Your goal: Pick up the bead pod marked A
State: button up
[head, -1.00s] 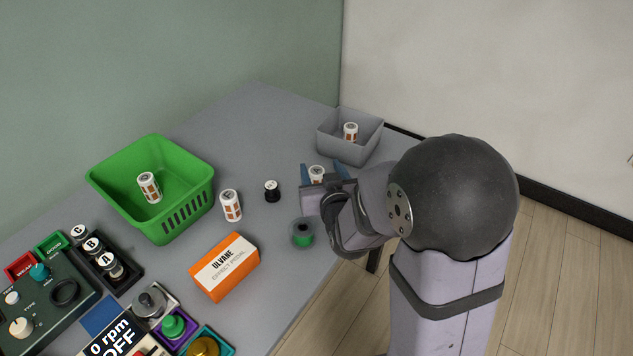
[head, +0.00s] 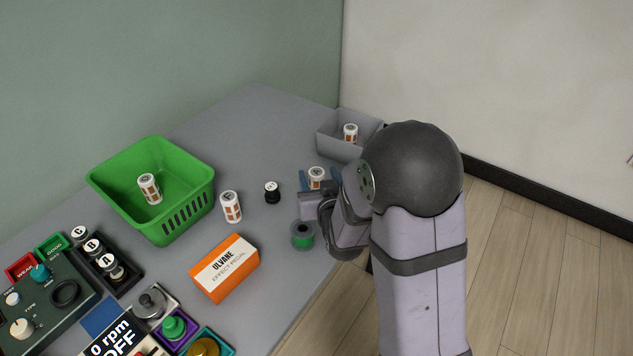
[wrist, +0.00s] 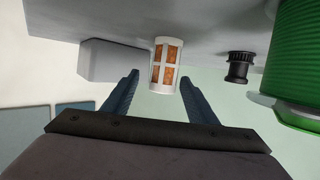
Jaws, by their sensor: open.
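A white pod with orange windows (head: 316,174) stands on the table near the grey bin; the mark on its cap is too small to read. My gripper (head: 318,182) is open around it from the near side. In the wrist view, my two blue fingers (wrist: 160,82) lie either side of this pod (wrist: 166,62), with visible gaps. Similar white and orange pods stand beside the green basket (head: 231,207), in the basket (head: 149,188) and in the grey bin (head: 350,133). I cannot read their marks surely.
The green basket (head: 190,212), grey bin (head: 340,147) and orange box (head: 225,268) surround the area. A black rack (head: 132,272) holds small lettered-top jars. The table's back is clear.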

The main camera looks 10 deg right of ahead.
jog(key=shift+a+p+x, duration=0.2)
jog(key=shift+p+x, duration=0.15)
jog(key=shift+x, duration=2.15)
jog(key=shift+r, duration=0.1)
jog(key=shift+c, duration=0.4)
jog(key=c, duration=1.1)
jog(key=shift+r, duration=0.15)
notch_tip(320, 180, up, 10)
jog(key=shift+f+p, duration=0.1)
jog(key=shift+p, duration=0.25)
